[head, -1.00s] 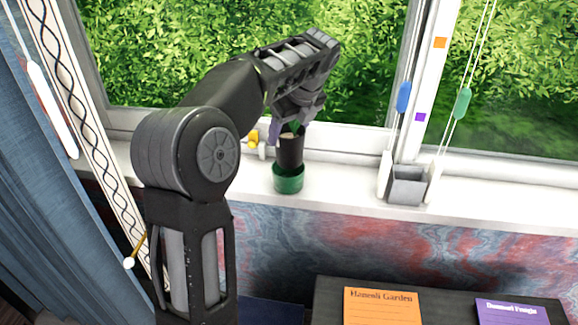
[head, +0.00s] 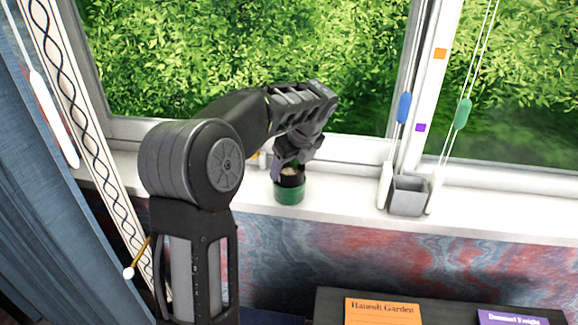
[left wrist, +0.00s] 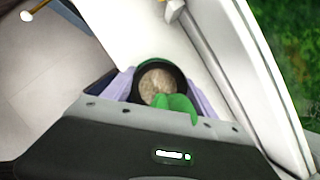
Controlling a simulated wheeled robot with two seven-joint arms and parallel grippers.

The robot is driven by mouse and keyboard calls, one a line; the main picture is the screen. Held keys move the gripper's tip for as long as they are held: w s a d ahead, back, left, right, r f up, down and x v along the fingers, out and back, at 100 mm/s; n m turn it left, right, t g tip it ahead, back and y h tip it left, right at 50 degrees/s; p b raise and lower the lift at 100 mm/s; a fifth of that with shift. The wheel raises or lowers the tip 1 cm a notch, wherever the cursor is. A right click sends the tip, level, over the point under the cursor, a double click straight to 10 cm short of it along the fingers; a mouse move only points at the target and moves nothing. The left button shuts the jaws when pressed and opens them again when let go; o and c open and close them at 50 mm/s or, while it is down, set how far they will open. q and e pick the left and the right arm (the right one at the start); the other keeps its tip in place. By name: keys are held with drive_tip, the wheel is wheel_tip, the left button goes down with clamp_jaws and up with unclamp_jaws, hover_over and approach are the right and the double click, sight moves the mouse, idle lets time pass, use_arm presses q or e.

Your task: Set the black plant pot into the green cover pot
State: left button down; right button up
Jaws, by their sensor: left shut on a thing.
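The green cover pot (head: 289,192) stands upright on the white window sill. The black plant pot (head: 291,179) sits mostly down inside it, with only its upper part showing above the green rim. My left gripper (head: 290,168) is above the cover pot, its fingers shut on the black pot near its rim. In the left wrist view the black pot (left wrist: 182,79) shows from above, with pale soil and a green plant, between the lilac fingers (left wrist: 160,92). Whether the black pot touches the bottom of the cover pot is hidden. My right gripper is not in view.
A grey square container (head: 408,196) stands on the sill to the right, beside cords with blue (head: 404,107) and green (head: 463,112) toggles. The window pane is close behind. Orange (head: 382,311) and purple (head: 512,317) books lie below. The sill between pot and container is clear.

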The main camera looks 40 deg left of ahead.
use_arm(q)
drive_tip(key=shift+c, duration=1.3)
unclamp_jaws()
drive_tip(key=shift+r, duration=0.1)
drive_tip(key=v, duration=1.2)
